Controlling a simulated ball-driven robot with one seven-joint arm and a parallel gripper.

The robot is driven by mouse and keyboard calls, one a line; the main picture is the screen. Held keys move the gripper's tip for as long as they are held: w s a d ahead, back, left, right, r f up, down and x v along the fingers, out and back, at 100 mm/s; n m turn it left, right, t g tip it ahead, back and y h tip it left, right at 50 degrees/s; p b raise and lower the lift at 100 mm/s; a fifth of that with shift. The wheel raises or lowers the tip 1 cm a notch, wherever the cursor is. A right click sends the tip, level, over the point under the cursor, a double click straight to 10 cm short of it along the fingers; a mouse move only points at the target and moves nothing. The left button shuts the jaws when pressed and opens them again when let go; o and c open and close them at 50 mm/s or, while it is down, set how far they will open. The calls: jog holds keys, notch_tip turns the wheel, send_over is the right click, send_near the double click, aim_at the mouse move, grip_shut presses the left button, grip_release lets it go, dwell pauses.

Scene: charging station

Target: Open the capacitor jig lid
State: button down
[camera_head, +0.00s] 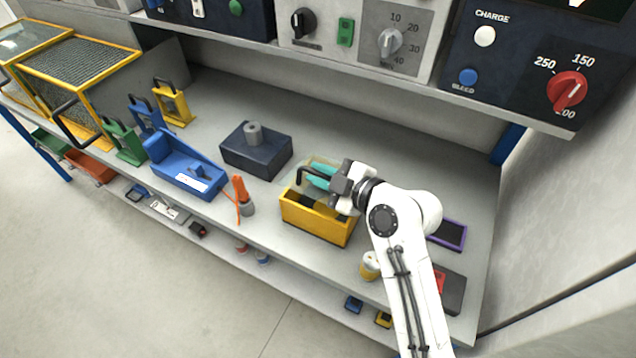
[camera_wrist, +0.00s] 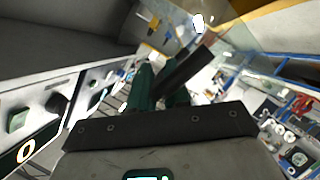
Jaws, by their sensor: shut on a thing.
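The capacitor jig is a yellow open-topped box (camera_head: 318,222) with a dark inside, on the bench in the head view. A black handle (camera_head: 307,173) bends out from the lid. My gripper (camera_head: 318,178) has teal fingers and is shut on the handle, above the box. In the wrist view the teal fingers (camera_wrist: 158,88) are close around the dark handle bar (camera_wrist: 188,70). The clear lid panel (camera_wrist: 225,35) with a yellow edge shows beyond it. My wrist hides part of the lid.
A dark block with a grey post (camera_head: 256,148) stands left of the jig. A blue fixture (camera_head: 185,168) and an orange-handled tool in a cup (camera_head: 243,198) are further left. A purple-edged tray (camera_head: 448,234) lies right. Control panels (camera_head: 365,40) overhang the bench's back.

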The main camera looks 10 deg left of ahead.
jog(key=w+d+r+m+g+y+b, duration=0.1)
jog(key=w+d+r+m+g+b, duration=0.2)
jog(key=w+r+m, duration=0.3)
jog(key=shift+w+d+r+m+g, duration=0.15)
jog(key=shift+w+d+m+g, duration=0.6)
jog(key=shift+w, duration=1.8)
jog(key=shift+a+g, duration=0.2)
jog(key=shift+g, duration=0.15)
jog(key=c, duration=1.2)
grip_release()
jog(key=shift+o, duration=0.2)
